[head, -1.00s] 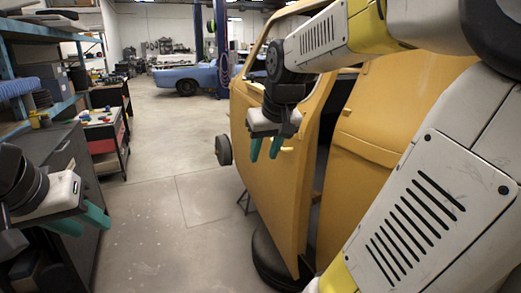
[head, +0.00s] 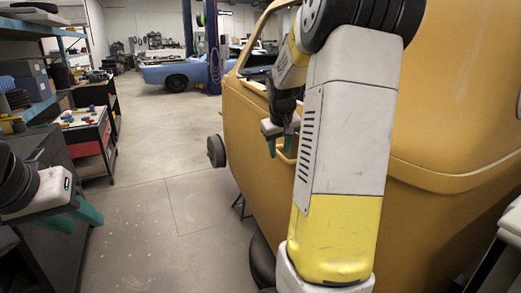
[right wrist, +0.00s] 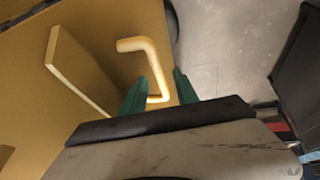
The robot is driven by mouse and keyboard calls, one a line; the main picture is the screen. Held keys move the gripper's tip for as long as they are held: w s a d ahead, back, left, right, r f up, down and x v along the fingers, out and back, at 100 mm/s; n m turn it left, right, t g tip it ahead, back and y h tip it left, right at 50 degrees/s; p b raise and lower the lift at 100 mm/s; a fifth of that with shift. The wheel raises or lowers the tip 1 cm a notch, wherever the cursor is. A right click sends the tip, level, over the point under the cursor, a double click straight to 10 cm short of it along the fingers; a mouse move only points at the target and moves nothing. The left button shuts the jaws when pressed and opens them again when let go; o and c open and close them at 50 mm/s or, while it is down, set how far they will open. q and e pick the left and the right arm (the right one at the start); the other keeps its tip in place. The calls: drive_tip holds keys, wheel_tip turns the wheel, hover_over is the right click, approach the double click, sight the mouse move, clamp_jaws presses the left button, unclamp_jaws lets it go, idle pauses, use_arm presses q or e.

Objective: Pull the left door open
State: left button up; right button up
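The yellow car shell carries a door panel (head: 247,125) left of my right arm in the head view. My arm hides the door's rear edge, so I cannot tell how far it stands open. In the right wrist view a pale yellow bent handle (right wrist: 137,44) stands out from the yellow panel. My right gripper (right wrist: 160,77) is open, its teal fingers on either side of the handle's lower stretch; contact is unclear. It also shows in the head view (head: 280,146). My left gripper (head: 78,218) is at the left, away from the car, fingers apart and apparently empty.
A dark cabinet (head: 62,190) and a red-fronted cart (head: 90,140) stand at the left. A tyre (head: 262,262) lies low beside the shell. A blue car (head: 172,74) is far behind. The floor (head: 155,190) between is clear.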

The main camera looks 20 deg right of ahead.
drive_tip(key=shift+f, duration=0.15)
clamp_jaws()
idle(1.4)
